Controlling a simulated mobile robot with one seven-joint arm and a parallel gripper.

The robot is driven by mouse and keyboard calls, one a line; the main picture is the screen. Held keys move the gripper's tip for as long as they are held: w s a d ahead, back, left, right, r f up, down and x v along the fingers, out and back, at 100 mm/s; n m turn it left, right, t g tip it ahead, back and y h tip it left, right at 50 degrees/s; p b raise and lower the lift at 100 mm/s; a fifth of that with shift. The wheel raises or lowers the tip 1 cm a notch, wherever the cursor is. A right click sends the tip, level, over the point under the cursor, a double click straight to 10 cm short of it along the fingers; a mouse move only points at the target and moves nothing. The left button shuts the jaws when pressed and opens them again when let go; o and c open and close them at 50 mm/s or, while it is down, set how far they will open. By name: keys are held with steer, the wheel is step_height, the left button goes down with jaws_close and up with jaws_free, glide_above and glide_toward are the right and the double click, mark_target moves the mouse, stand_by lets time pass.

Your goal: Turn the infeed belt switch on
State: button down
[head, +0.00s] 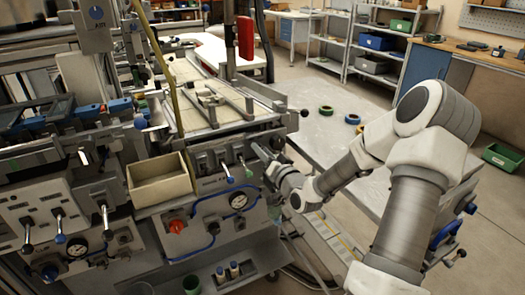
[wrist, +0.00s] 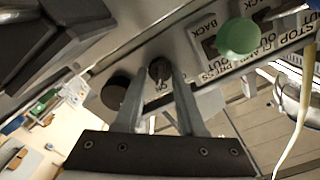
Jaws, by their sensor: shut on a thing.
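A small dark rotary switch (wrist: 159,68) sits on the grey control panel in the wrist view, with partly hidden lettering beside it. I take it to be the infeed belt switch, but its full label cannot be read. My gripper (wrist: 158,82) has its two fingers closed around this switch, one on each side. In the head view my gripper (head: 259,151) reaches the right end of the machine's front panel (head: 208,188), and the switch is hidden there. I cannot tell from these views which position the switch is in.
A green knob (wrist: 238,38) stands close by on the panel, and a dark round knob (wrist: 116,90) is just left of the fingers. A table with tape reels (head: 326,110) stands behind my arm.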

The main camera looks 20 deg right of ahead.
steer(key=c, duration=0.5)
jaws_free()
steer(key=shift+s+d+p, duration=0.15)
steer(key=shift+s+p, duration=1.65)
steer(key=shift+s, duration=2.6)
steer(key=shift+s+d+p, duration=0.15)
steer(key=shift+s+p, duration=1.6)
steer(key=shift+s, duration=2.6)
